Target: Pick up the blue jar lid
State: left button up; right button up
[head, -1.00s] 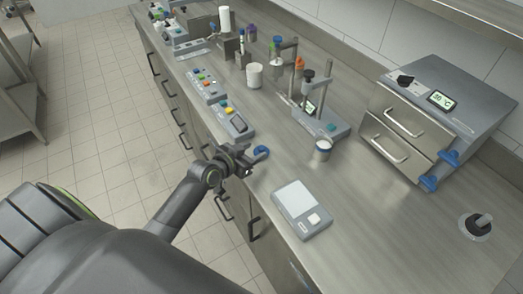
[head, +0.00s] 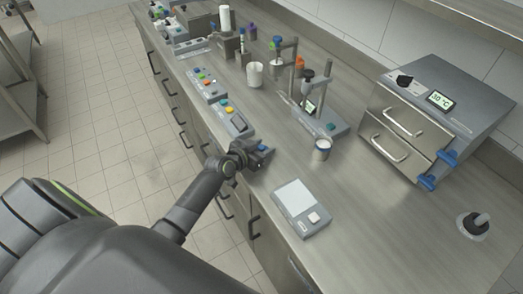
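The blue jar lid (head: 263,147) lies on the steel counter near its front edge. Only a small blue part of it shows, because my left gripper (head: 262,154) is at it and covers most of it. The fingers appear to be beside or around the lid; whether they are closed on it is too small to tell. A small white jar with a blue band (head: 322,150) stands upright on the counter to the right, apart from the gripper. My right gripper is out of view.
A flat scale (head: 300,207) lies close in front of the gripper. A button panel (head: 235,121) is just behind it. A stand with a display (head: 322,122) and a white cup (head: 255,75) are further back. A drawer unit (head: 430,115) is at right. The counter between scale and drawers is clear.

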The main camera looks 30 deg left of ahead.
pick_arm(q)
jog(key=shift+s+f, duration=0.1)
grip_shut()
